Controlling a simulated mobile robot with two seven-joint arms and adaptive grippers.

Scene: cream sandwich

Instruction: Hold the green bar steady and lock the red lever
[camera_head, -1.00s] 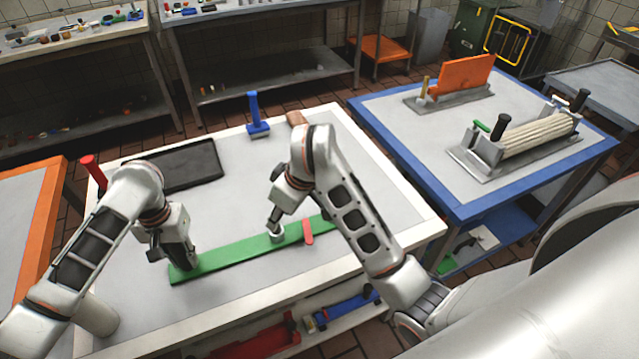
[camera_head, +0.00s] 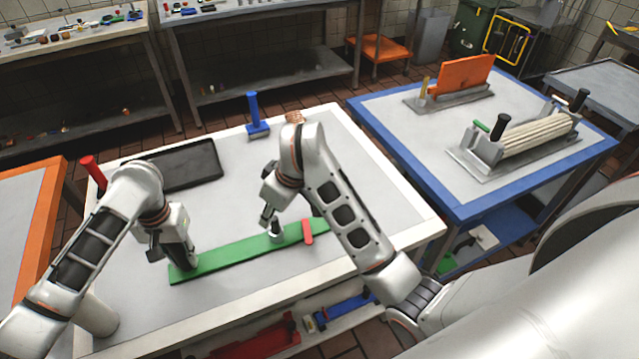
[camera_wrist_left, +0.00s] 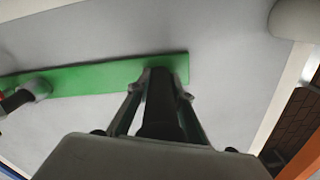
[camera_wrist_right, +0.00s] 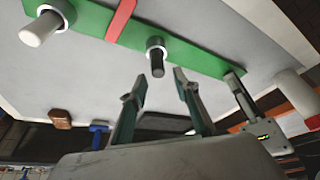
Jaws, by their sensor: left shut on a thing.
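The green bar (camera_head: 225,255) lies flat across the white-edged table; it also shows in the left wrist view (camera_wrist_left: 90,78) and right wrist view (camera_wrist_right: 200,57). My left gripper (camera_head: 187,262) is shut on a dark piece at the bar's left end, partly hidden by the fingers. The red lever (camera_head: 308,231) lies across the bar near its right end; it also shows in the right wrist view (camera_wrist_right: 121,19). A dark post in a silver collar (camera_wrist_right: 157,58) stands on the bar beside the lever. My right gripper (camera_wrist_right: 159,80) is open and empty, its fingers apart and pointing towards that post.
A pale post in a silver collar (camera_wrist_right: 44,27) is beyond the lever. A black tray (camera_head: 190,166), a blue upright handle (camera_head: 254,113) and a red handle (camera_head: 92,172) are at the table's back and left. A blue-edged table (camera_head: 385,125) stands right.

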